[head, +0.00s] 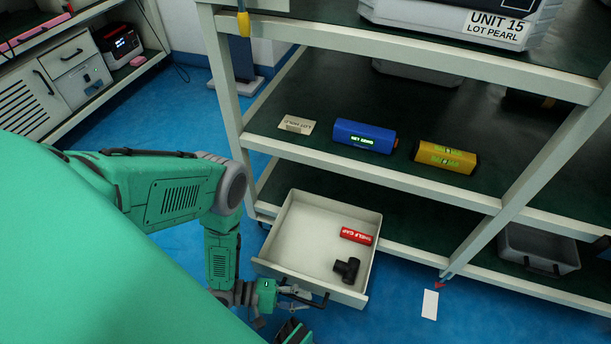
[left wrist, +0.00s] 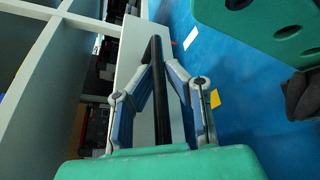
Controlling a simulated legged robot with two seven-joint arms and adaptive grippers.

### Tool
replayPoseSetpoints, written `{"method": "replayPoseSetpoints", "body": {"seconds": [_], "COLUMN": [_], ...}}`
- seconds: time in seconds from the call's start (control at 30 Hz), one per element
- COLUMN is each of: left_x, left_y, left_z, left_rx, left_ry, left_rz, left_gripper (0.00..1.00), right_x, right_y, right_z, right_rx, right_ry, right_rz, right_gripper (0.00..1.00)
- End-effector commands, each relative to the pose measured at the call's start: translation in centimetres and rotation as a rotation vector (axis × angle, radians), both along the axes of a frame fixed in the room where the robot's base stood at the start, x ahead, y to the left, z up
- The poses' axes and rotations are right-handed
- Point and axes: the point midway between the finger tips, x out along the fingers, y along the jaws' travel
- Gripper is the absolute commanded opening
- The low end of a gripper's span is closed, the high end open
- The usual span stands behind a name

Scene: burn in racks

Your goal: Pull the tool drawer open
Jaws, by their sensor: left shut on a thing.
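The tool drawer (head: 284,222) is pulled out from under the rack's lower shelf, and its pale inside shows. A red cylinder marked SHELF CAP (head: 356,236) and a black pipe-like fitting (head: 346,269) lie in it. My left gripper (head: 296,299) is at the drawer's front panel, shut on the handle. In the left wrist view, the gripper's fingers (left wrist: 155,68) close around the black bar handle (left wrist: 161,120), beside the white drawer front (left wrist: 130,50).
The rack's middle shelf (head: 390,185) holds a blue cylinder (head: 364,136), a yellow cylinder (head: 446,157) and a small card (head: 297,124). A grey bin (head: 538,251) sits low at right. A white paper (head: 430,304) lies on the blue floor, right of the drawer.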

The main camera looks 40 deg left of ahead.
Motion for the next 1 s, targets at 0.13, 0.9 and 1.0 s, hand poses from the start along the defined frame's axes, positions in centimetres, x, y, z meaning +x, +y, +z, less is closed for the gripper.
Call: {"method": "replayPoseSetpoints", "body": {"seconds": [0.13, 0.9, 1.0], "left_x": [-0.3, -1.4, -2.6], "left_y": [1.0, 2.7, 4.6], "left_z": [-0.2, 0.1, 0.4], "left_rx": [0.021, 0.017, 0.014], "left_ry": [0.007, 0.008, 0.009], "left_rz": [0.009, 0.009, 0.009], "left_gripper": [0.00, 0.31, 0.31], "right_x": [0.0, -0.1, -0.1], "right_y": [-0.1, -0.2, -0.1], "right_z": [0.0, 0.0, 0.1], "right_rx": [-0.001, 0.001, -0.001], "right_ry": [0.000, -0.002, -0.002], "right_rz": [-0.002, -0.003, -0.002], "right_gripper": [0.40, 0.40, 0.40]}}
